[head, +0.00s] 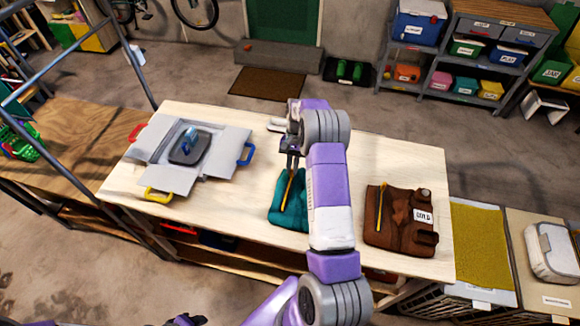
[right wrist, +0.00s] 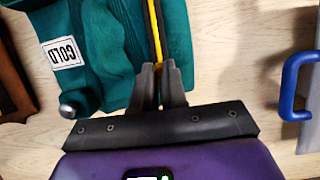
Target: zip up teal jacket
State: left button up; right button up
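The teal jacket (head: 286,204) lies flat near the middle of the wooden table, partly behind my right arm. Its yellow zipper strip (head: 287,190) runs lengthwise. In the right wrist view the teal jacket (right wrist: 105,40) shows a white "COLD" label and a silver knob. My right gripper (head: 292,153) is at the jacket's far edge. In the right wrist view, the right gripper (right wrist: 159,68) has its fingers nearly together around the near end of the yellow strip (right wrist: 157,35); any zip pull there is hidden. Dark parts at the bottom edge may be my left gripper (head: 186,320), mostly cut off.
A brown jacket (head: 394,232) with a similar yellow strip lies to the right on the table (head: 245,245). A grey folding board (head: 217,163) with coloured handles and a dark item on it lies to the left. Bare tabletop separates them from the teal jacket.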

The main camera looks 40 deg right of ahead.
jog(key=o, duration=0.4)
jog(key=shift+w, duration=0.1)
jog(key=shift+o, duration=0.2)
jog(key=v, duration=0.7)
jog(key=shift+r, duration=0.3)
